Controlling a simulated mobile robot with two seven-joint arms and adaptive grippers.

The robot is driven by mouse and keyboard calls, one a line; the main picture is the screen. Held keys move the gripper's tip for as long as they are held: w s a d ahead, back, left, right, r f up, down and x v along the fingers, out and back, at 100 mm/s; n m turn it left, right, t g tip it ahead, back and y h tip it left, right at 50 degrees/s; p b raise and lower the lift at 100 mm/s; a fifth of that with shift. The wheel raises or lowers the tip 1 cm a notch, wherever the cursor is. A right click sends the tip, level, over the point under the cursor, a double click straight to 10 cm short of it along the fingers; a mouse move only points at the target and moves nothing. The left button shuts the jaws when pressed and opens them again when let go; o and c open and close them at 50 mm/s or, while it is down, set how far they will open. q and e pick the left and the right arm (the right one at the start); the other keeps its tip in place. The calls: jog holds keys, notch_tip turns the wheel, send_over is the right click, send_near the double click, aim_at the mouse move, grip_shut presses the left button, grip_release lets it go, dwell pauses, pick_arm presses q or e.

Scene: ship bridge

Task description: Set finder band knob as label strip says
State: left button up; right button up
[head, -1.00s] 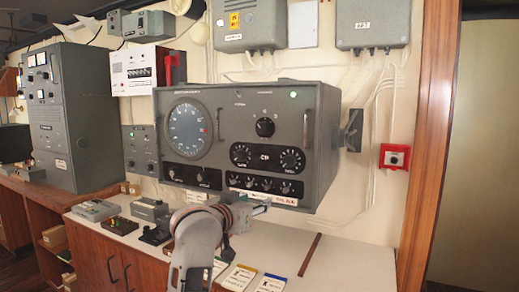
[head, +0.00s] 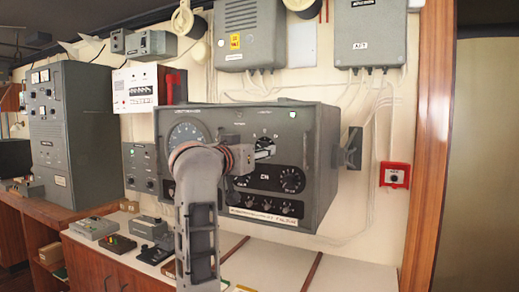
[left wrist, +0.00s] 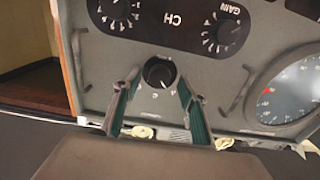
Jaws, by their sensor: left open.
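The direction finder is a grey cabinet (head: 322,180) with a dial, several knobs and a white label strip (head: 262,216) low on its front; the strip's writing is too small to read. The black band knob (left wrist: 159,72) shows in the left wrist view, with small markings around it, between and just beyond my fingertips. My left gripper (left wrist: 156,88) is open, one finger on each side of the knob; I cannot tell whether they touch it. In the head view my left gripper (head: 265,150) is in front of the upper panel and partly hides the knob.
Below the band knob are two larger round knobs, one of them the right knob (head: 291,180), flanking the CH display. Panel handles stand at the sides. A red box (head: 395,175) is on the wall at right. The counter below is partly clear.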

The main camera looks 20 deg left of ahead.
pick_arm(q)
jog(key=shift+w, duration=0.7)
jog(key=c, duration=1.1)
jog(key=shift+m, duration=9.2)
